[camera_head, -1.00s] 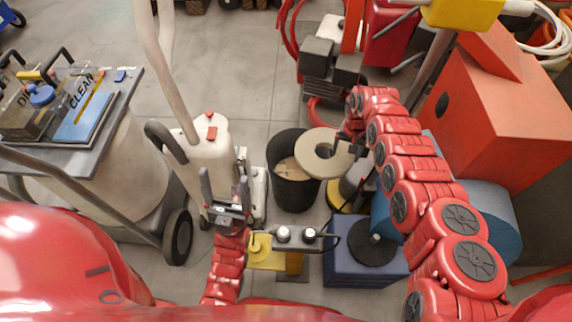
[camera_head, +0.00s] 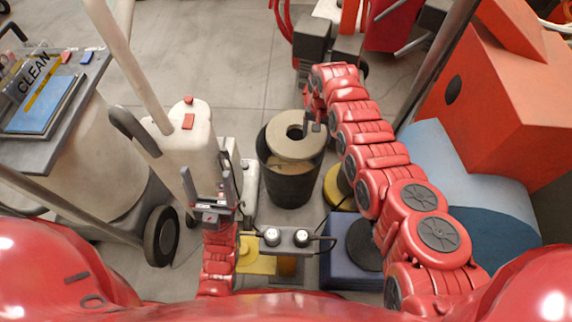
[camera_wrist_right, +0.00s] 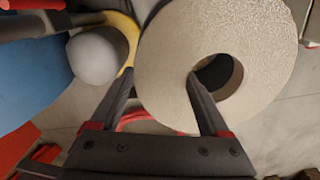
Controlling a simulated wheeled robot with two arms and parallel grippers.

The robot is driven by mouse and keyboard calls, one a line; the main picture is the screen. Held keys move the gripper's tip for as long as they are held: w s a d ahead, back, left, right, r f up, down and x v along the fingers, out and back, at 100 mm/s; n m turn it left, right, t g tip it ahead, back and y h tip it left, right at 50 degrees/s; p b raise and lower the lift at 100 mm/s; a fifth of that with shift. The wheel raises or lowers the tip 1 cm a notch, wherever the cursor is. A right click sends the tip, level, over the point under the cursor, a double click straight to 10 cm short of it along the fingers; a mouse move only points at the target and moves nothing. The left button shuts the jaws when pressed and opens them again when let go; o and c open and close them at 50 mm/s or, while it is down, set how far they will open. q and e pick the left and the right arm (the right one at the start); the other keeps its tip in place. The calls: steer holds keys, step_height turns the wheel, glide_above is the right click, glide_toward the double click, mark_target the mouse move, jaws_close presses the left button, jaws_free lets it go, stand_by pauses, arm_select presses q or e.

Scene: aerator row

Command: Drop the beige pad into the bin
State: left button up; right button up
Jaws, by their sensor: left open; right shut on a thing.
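The beige pad (camera_head: 297,134) is a thick ring with a centre hole. In the head view it is over the mouth of the dark round bin (camera_head: 289,187), covering much of the opening. My right gripper (camera_head: 316,122) is shut on the pad's right side. In the right wrist view the pad (camera_wrist_right: 190,75) lies at the right gripper (camera_wrist_right: 160,82), one finger in its hole and the other outside its edge. Whether the pad touches the bin rim cannot be told. My left gripper (camera_head: 211,196) is open and empty, left of the bin. Something beige shows inside the bin.
A white upright machine (camera_head: 185,150) stands left of the bin. A yellow disc (camera_head: 338,188) and a blue box (camera_head: 345,262) are to its right and front. A grey cart (camera_head: 85,70) is at the left. An orange cabinet (camera_head: 490,100) is at the right.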

steer(key=shift+f, duration=0.1)
steer(key=o, duration=1.2)
step_height(320, 180, up, 17)
steer(key=p, duration=0.5)
